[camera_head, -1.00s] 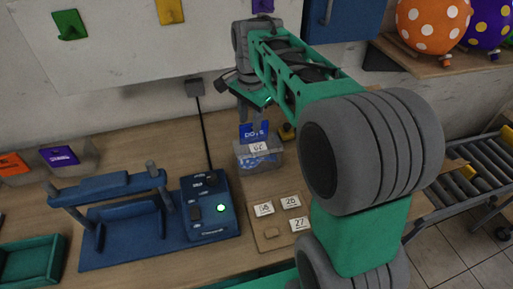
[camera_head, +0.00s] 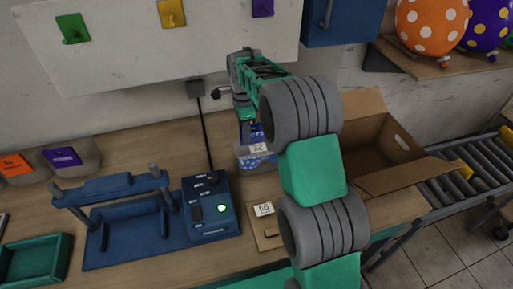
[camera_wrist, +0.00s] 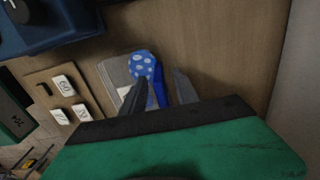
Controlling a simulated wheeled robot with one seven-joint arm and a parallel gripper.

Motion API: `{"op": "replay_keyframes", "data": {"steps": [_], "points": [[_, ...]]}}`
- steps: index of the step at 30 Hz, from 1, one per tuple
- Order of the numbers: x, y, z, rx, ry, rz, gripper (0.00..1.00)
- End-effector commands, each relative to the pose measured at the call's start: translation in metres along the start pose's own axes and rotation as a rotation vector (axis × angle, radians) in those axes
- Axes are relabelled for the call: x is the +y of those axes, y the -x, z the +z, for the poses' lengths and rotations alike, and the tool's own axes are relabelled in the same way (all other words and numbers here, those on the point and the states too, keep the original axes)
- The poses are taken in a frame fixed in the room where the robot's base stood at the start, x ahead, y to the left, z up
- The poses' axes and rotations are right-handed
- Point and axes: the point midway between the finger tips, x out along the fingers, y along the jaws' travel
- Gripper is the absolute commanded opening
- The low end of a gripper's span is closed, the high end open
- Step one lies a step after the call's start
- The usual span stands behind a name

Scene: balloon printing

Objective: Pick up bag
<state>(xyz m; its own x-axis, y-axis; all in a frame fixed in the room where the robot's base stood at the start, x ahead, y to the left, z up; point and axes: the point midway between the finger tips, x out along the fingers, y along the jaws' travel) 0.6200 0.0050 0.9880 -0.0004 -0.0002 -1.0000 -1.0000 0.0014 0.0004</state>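A blue bag (camera_head: 257,132) stands upright in a grey holder (camera_head: 244,162) with a white number label on its front. In the wrist view the blue bag (camera_wrist: 158,86) shows its edge between my fingers, beside a blue panel with white dots on the grey holder (camera_wrist: 113,72). My gripper (camera_wrist: 160,92) is open, its two dark fingers apart on either side of the bag's upper part. Bare table shows between the bag and the right finger. In the head view my gripper (camera_head: 246,122) is at the bag's top, partly hidden by my arm.
A board with number tiles (camera_head: 264,209) lies in front. An open cardboard box (camera_head: 385,150) stands right. Orange (camera_head: 15,165) and purple (camera_head: 62,157) bags stand far left.

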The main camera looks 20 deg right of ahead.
Motion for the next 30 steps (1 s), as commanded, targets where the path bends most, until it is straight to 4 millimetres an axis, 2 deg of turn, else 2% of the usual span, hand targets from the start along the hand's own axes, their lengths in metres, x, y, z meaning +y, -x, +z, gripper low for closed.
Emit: {"op": "replay_keyframes", "data": {"steps": [2, 15, 30], "points": [[-0.0001, 0.0000, 0.0000, 0.000, 0.000, 0.000, 0.36], [-0.0001, 0.0005, 0.0001, 0.000, 0.001, -0.001, 0.01], [-0.0001, 0.0006, 0.0001, 0.000, 0.001, -0.001, 0.00]]}}
